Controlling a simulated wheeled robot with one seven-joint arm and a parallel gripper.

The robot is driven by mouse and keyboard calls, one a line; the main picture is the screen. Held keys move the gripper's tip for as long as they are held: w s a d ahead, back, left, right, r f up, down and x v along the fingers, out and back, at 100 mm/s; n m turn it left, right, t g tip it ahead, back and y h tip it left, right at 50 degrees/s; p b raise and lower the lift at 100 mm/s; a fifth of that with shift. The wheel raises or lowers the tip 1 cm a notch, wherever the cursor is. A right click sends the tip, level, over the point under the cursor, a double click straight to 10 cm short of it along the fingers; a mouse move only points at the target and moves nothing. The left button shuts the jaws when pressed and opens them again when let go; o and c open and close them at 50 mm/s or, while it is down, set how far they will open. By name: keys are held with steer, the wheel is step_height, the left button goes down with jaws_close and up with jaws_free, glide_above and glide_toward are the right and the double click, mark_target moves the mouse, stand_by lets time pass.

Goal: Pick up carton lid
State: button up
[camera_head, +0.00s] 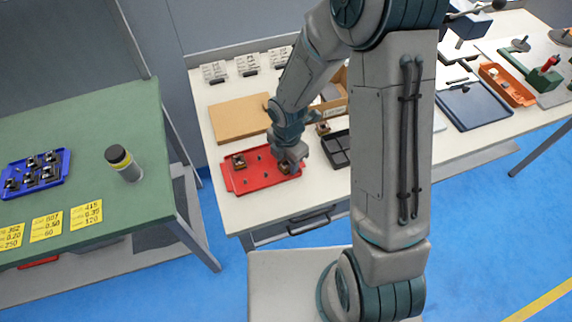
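A flat brown cardboard panel, which looks like the carton lid (238,118), lies on the white table behind the red tray. An open cardboard carton (340,82) stands to its right, partly hidden behind my arm. My gripper (289,168) points down over the right end of the red tray (262,183), in front of and to the right of the lid, apart from it. A small brown and dark part (284,169) shows at the gripper's tips. The fingers are too small and covered to tell whether they are open or shut on it.
Another small coil-like part (238,162) sits at the red tray's left. A black divided tray (337,149) stands right of my gripper. Small white racks (247,65) line the table's back. A green table (85,150) with a blue tray (36,172) stands left, across a gap.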

steer(key=shift+f, duration=0.1)
steer(key=c, duration=0.6)
